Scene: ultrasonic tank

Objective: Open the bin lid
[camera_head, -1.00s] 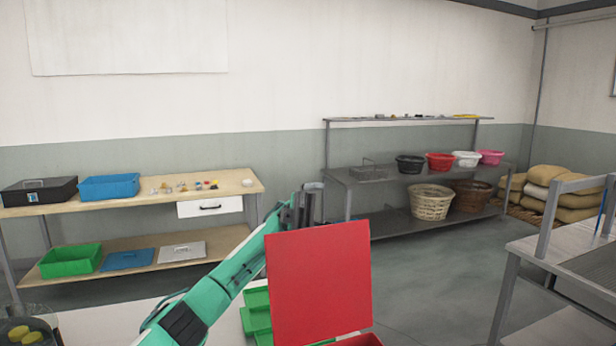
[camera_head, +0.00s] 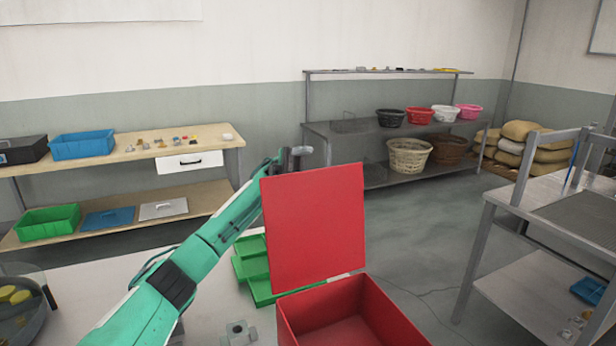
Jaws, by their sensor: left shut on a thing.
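The red bin (camera_head: 400,320) stands open at the bottom of the view, and I see into part of its inside. Its flat red lid (camera_head: 314,228) stands up nearly vertical at the bin's back left edge. My left arm comes in from the lower left. My left gripper (camera_head: 296,157) is at the lid's top left edge, shut on the lid; the contact is largely hidden behind the panel. My right gripper is not in view.
Green trays (camera_head: 252,262) lie just left of the lid on the white table (camera_head: 95,300). A grey metal part (camera_head: 238,333) lies in front, and a round bowl (camera_head: 22,305) is at far left. A metal bench (camera_head: 540,200) stands right, with open floor between.

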